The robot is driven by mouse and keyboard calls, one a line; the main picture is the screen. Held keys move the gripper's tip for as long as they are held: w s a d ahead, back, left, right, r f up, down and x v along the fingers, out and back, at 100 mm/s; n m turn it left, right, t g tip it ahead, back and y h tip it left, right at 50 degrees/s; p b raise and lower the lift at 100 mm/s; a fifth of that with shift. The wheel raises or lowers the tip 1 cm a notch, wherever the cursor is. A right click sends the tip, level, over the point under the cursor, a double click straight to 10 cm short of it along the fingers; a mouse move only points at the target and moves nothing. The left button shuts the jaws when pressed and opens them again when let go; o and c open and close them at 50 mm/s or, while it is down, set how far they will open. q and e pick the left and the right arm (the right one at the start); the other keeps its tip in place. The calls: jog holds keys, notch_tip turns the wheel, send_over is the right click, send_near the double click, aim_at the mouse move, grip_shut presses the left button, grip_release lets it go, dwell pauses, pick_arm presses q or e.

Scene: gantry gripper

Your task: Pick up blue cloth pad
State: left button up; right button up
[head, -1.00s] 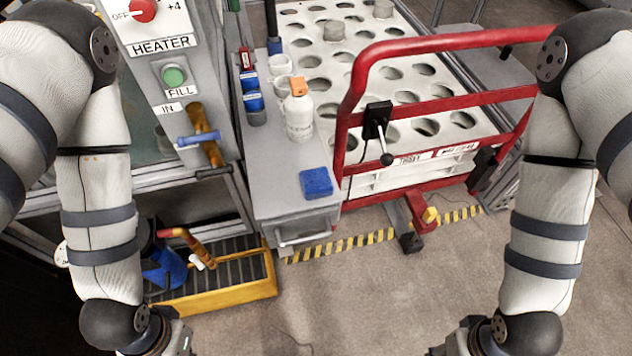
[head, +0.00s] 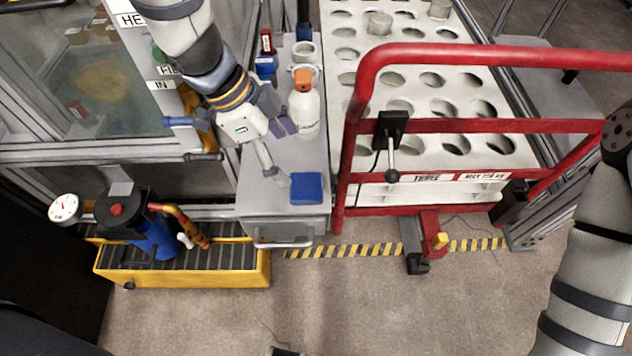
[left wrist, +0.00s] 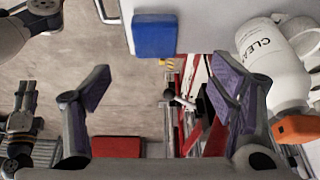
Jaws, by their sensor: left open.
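The blue cloth pad (head: 307,188) lies flat on the front end of the grey cart top in the head view. It also shows near the top of the left wrist view (left wrist: 154,35). My left gripper (head: 283,150) is over the cart, just behind and left of the pad. In the left wrist view its fingers (left wrist: 165,85) with purple pads are wide apart and empty, and the pad lies outside the gap between them. My right arm comes in at the right edge of the head view; I cannot make out its gripper.
A white bottle with an orange cap (head: 305,105) stands behind the pad, close to my left gripper. A red-framed trolley (head: 350,130) stands right of the cart. A yellow tray (head: 185,280) with a blue pump sits on the floor at left. Front floor is mostly clear.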

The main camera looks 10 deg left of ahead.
aim_at(301, 184)
pick_arm(q)
jog(key=x, duration=0.6)
jog(key=s+b+x, duration=0.1)
jog(key=x, duration=0.2)
jog(key=shift+w+a+f, duration=0.1)
jog(key=shift+a+f, duration=0.15)
jog(key=shift+f, duration=0.15)
jog(key=c, duration=1.3)
pick_arm(e)
jog(key=shift+s+f+g, duration=0.3)
jog(key=shift+s+f, duration=0.45)
jog(key=shift+s, duration=0.05)
pick_arm(q)
jog(key=shift+o, duration=0.2)
notch_tip(301, 184, up, 3)
jog(key=shift+w+r, duration=0.1)
jog(key=shift+r, duration=0.05)
jog(key=s+r+p, duration=0.3)
jog(key=s+r, duration=0.7)
jog(key=s, duration=0.4)
jog(key=shift+d+p, duration=0.4)
pick_arm(e)
jog(key=w+r+t, duration=0.2)
jog(key=w+r, duration=0.2)
jog(key=w, duration=0.1)
jog(key=shift+r, duration=0.3)
